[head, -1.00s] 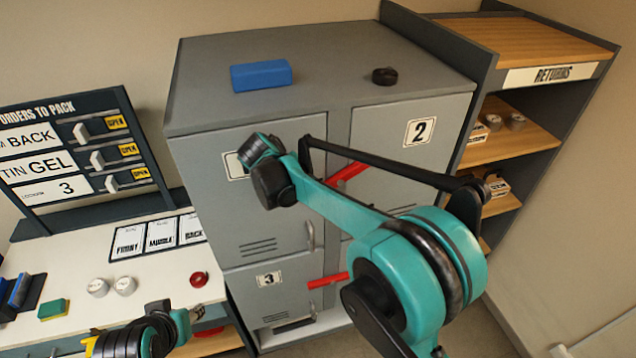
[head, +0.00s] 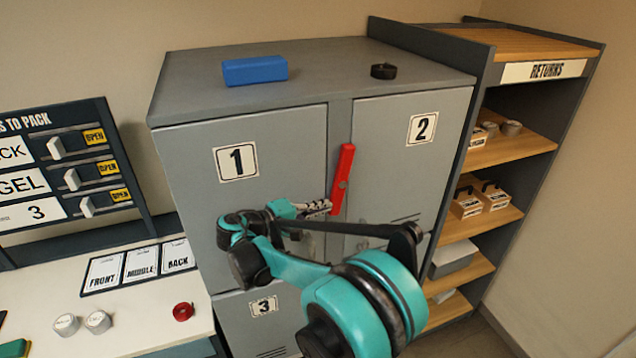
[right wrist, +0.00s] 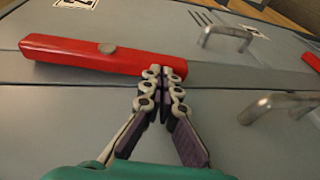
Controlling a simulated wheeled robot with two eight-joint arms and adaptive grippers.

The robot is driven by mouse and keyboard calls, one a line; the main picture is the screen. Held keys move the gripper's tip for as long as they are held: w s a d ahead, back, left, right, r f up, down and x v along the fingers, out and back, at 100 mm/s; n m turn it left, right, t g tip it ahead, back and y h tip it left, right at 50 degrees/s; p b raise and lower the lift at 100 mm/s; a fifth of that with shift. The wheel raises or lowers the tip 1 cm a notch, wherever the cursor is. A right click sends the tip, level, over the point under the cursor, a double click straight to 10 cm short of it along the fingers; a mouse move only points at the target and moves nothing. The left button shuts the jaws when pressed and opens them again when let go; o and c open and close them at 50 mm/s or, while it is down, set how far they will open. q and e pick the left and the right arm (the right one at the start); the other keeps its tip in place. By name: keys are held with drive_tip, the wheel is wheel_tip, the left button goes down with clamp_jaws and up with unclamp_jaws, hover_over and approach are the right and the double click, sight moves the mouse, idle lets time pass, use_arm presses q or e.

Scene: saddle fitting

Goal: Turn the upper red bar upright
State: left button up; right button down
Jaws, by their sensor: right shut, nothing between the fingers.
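The upper red bar (head: 343,180) stands close to upright on the locker front, between doors 1 and 2, its top leaning slightly right in the head view. In the right wrist view the bar (right wrist: 120,56) lies across the picture, with a round pivot on it. My right gripper (head: 322,208) is shut and empty at the bar's lower end. In the right wrist view its fingertips (right wrist: 164,72) are together beside that end, seemingly touching it. A second red bar (right wrist: 312,61) shows only in part at the right edge of the right wrist view. My left gripper is out of view.
Metal door handles (right wrist: 225,35) stick out near my right gripper. A blue box (head: 255,71) and a black ring (head: 384,71) lie on the locker top. A returns shelf (head: 510,205) stands at the right, a white table (head: 150,310) at the left.

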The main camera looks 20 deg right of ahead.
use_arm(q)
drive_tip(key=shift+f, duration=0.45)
use_arm(e)
drive_tip(key=shift+d+f, duration=0.3)
drive_tip(key=shift+d, duration=0.05)
use_arm(q)
drive_tip(key=shift+b, duration=0.3)
use_arm(e)
drive_tip(key=shift+d, duration=0.1)
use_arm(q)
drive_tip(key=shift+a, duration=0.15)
use_arm(e)
drive_tip(key=shift+f, duration=0.1)
